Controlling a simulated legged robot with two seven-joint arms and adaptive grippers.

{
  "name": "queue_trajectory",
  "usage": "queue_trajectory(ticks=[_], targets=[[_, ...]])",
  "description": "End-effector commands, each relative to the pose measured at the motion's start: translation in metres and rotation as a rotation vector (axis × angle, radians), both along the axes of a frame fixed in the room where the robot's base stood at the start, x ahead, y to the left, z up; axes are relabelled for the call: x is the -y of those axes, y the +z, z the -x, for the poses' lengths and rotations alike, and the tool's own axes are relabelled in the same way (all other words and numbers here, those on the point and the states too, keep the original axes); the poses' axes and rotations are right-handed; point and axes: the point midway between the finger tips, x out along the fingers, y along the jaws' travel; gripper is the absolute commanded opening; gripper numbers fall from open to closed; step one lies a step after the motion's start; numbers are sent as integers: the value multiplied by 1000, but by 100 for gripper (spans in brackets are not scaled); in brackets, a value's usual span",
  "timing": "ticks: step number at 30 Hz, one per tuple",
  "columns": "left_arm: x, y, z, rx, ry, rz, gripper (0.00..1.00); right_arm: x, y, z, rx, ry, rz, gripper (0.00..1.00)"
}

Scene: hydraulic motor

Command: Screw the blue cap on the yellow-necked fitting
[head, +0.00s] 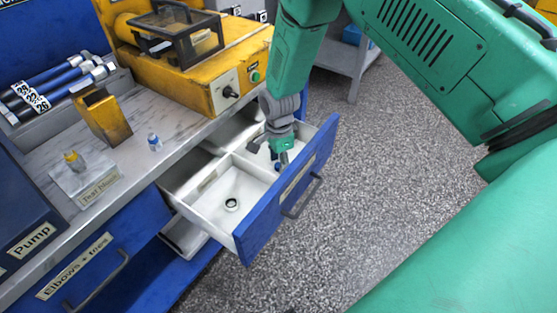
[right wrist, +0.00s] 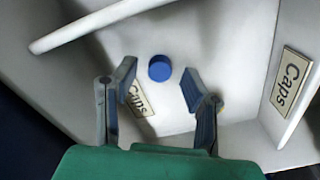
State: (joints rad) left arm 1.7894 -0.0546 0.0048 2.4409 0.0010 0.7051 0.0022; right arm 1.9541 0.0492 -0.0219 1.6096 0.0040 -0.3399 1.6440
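The blue cap (right wrist: 160,68) lies on the white floor of the open drawer in the right wrist view. My right gripper (right wrist: 159,87) is open above the drawer floor, with the cap just ahead of the gap between its fingertips and nothing held. In the head view the right gripper (head: 280,153) reaches down into the drawer's far compartment; a small blue piece at its tips is mostly hidden. The yellow-necked fitting (head: 73,158) stands upright on the grey test block (head: 92,183) on the bench at left. My left gripper is not in view.
The blue-fronted drawer (head: 262,212) stands open, with a dark ring (head: 232,204) in its near compartment. A white divider (right wrist: 105,22) and "Caps" labels show beside my fingers. A small blue-topped part (head: 154,142) and a yellow bracket (head: 103,117) stand on the bench.

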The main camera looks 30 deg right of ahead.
Motion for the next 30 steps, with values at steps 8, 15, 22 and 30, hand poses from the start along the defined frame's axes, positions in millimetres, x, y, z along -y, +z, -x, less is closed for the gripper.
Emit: queue_trajectory(ticks=[8,15,22,30], targets=[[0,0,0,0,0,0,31,0,-1,0,0,-1,-1,29],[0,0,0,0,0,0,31,0,-1,0,-1,0,-1,0],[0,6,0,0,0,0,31,0,5,0,-1,-1,-1,0],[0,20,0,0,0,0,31,0,22,1,-1,1,0,0]])
